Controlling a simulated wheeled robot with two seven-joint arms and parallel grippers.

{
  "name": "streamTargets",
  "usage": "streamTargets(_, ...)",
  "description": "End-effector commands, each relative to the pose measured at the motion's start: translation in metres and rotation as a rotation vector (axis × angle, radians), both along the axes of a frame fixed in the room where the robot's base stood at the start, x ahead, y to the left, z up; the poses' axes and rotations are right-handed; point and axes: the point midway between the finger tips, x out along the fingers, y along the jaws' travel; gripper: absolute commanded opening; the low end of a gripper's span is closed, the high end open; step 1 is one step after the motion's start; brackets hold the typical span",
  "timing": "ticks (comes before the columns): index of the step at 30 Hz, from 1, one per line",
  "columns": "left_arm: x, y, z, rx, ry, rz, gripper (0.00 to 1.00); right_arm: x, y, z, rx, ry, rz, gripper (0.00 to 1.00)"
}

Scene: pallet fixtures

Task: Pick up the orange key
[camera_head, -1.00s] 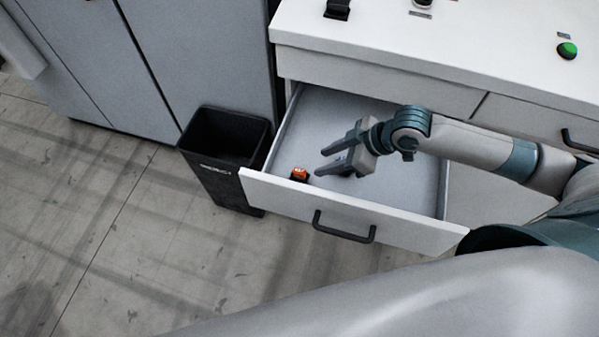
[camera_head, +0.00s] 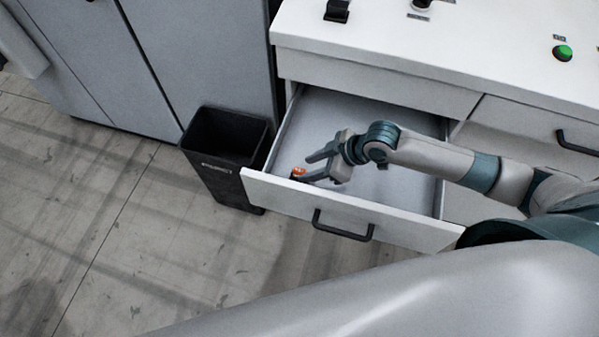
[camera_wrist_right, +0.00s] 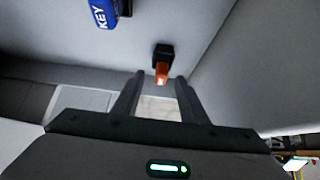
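The orange key (camera_head: 298,171) is at the left front corner of the open drawer. In the right wrist view the orange key (camera_wrist_right: 161,74) has a black end and lies at the gap between the fingertips. My right gripper (camera_head: 306,168) reaches into the drawer from the right with its fingers apart. In the wrist view the right gripper (camera_wrist_right: 160,82) is open, a finger on each side of the key's near end. I cannot tell whether a finger touches it. My left gripper is not in view.
A blue key (camera_wrist_right: 104,14) marked KEY lies in the drawer; my gripper seems to hide it in the head view. The drawer front (camera_head: 345,208) and side walls enclose the gripper. A black bin (camera_head: 226,160) stands left of the drawer. The countertop (camera_head: 420,45) overhangs behind.

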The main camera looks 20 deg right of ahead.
Motion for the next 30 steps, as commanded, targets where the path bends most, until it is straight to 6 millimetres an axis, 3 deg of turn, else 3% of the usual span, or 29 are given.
streamTargets(2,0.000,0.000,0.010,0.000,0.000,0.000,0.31,0.001,0.007,-0.005,0.002,0.003,0.000,0.39)
streamTargets(9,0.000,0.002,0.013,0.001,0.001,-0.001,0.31,0.009,0.017,-0.025,0.000,0.000,0.000,0.39)
streamTargets(24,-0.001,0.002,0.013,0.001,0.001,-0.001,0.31,0.009,0.018,-0.026,0.000,-0.001,0.001,0.39)
streamTargets(29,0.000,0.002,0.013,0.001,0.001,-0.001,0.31,0.009,0.018,-0.026,0.000,-0.001,0.001,0.01)
streamTargets(30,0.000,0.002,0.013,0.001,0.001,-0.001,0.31,0.009,0.018,-0.026,0.000,-0.001,0.001,0.00)
